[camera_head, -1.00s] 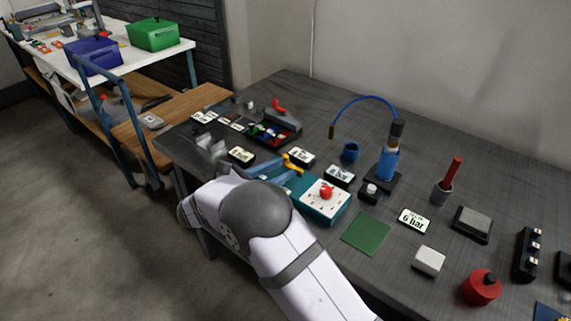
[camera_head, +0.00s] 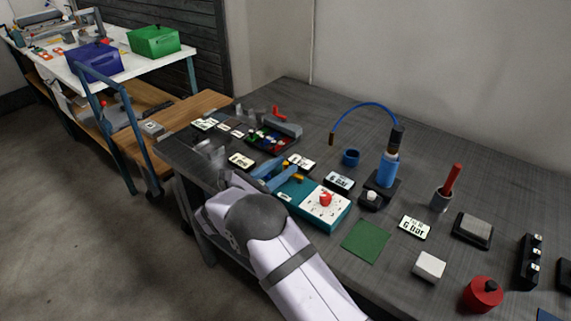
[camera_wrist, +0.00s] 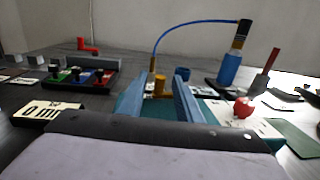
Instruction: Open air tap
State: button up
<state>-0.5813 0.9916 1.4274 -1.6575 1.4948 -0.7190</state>
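A teal box (camera_head: 287,196) stands near the table's front edge, with a white panel and a red knob (camera_head: 325,198) on its right part. A yellow tap (camera_wrist: 160,84) shows at the box's left part, largely hidden by the blue fingers in the head view. My gripper (camera_head: 278,171) has its two blue fingers apart at the tap. In the wrist view the yellow tap appears between the fingers, with a gap visible on both sides. I cannot tell how far down the fingers reach around it.
Number cards lie around the box, one (camera_head: 241,160) left of it and one (camera_head: 339,182) behind it. A blue bottle (camera_head: 387,170) with a curved blue hose (camera_head: 362,105) stands behind. A tray of coloured parts (camera_head: 271,138) is at the back left. A green mat (camera_head: 365,241) lies to the right.

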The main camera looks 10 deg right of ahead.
jog(key=shift+x, duration=0.9)
grip_shut()
